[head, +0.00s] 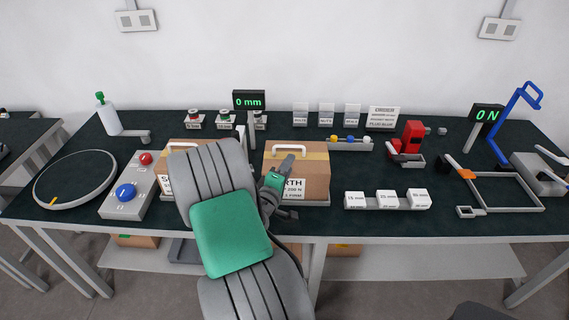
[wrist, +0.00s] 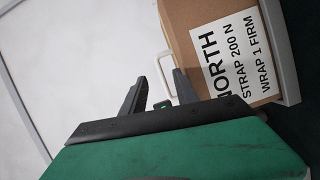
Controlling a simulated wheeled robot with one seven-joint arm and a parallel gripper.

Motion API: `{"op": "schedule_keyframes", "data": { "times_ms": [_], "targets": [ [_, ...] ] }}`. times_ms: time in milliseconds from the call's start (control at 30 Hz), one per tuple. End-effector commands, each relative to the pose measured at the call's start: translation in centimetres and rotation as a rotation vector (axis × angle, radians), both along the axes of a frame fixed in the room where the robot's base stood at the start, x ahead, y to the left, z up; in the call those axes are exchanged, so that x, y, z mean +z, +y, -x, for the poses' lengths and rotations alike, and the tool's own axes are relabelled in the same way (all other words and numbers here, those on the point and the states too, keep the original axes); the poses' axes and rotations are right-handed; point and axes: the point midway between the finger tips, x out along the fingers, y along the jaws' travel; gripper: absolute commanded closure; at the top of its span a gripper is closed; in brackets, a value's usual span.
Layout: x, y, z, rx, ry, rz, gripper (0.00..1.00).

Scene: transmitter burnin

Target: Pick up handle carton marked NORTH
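The carton marked NORTH (head: 316,172) is a brown box with a white handle (head: 290,147) on top. It stands on the bench on a pale base, and my gripper (head: 281,172) is in front of its left part, covering some of its label. In the wrist view the carton (wrist: 192,18) is at the upper right, tilted, with its label reading NORTH, STRAP 200 N, WRAP 1 FIRM. Its white handle (wrist: 166,62) shows beyond the fingertips. I cannot tell whether a finger touches the carton.
A second handled carton (head: 195,150) stands to the left, partly hidden by my arm. A button box (head: 128,187) and round turntable (head: 75,180) are farther left. A row of white blocks (head: 388,201), a red tool (head: 410,140) and a grey frame (head: 500,207) are right.

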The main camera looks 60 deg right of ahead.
Motion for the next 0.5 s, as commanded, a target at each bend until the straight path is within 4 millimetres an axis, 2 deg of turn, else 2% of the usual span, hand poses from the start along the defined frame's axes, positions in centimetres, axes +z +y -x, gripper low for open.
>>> {"op": "schedule_keyframes", "data": {
  "times_ms": [33, 167, 500],
  "targets": [
    [-0.1, -0.3, 0.6, 0.012, 0.052, 0.03, 0.64],
    [-0.1, -0.9, 1.2, 0.038, 0.122, 0.078, 0.64],
    [0.3, -5.9, 0.8, 0.025, 0.124, 0.081, 0.64]
  ]
}}
